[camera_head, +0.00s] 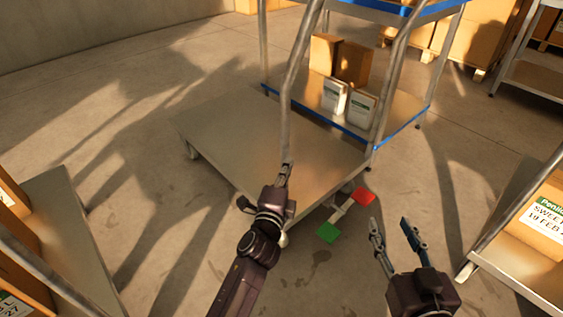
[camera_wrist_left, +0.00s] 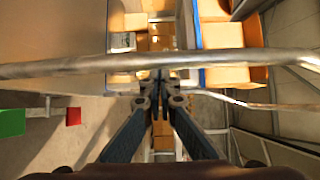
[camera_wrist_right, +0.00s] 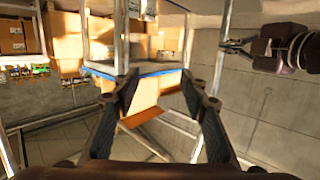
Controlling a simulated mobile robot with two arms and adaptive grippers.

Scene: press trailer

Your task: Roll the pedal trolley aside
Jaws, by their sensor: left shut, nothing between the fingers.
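A flat platform trolley (camera_head: 240,140) with a bent metal tube handle (camera_head: 294,70) stands on the floor in the head view's middle. My left gripper (camera_head: 285,166) is at the near part of this handle. In the left wrist view its fingertips (camera_wrist_left: 160,78) are shut together right by a tube (camera_wrist_left: 60,66) that crosses the picture, with nothing between them; whether they touch it I cannot tell. A pedal with a green pad (camera_head: 328,233) and a red pad (camera_head: 363,196) lies by the trolley's near right edge. My right gripper (camera_head: 392,230) is open and empty, right of the pedal.
A blue-edged shelf cart (camera_head: 408,112) with boxes (camera_head: 352,64) stands behind the trolley. Another cart (camera_head: 72,240) is at the left and one with a labelled box (camera_head: 543,225) at the right. Bare floor (camera_head: 130,110) lies left of the trolley.

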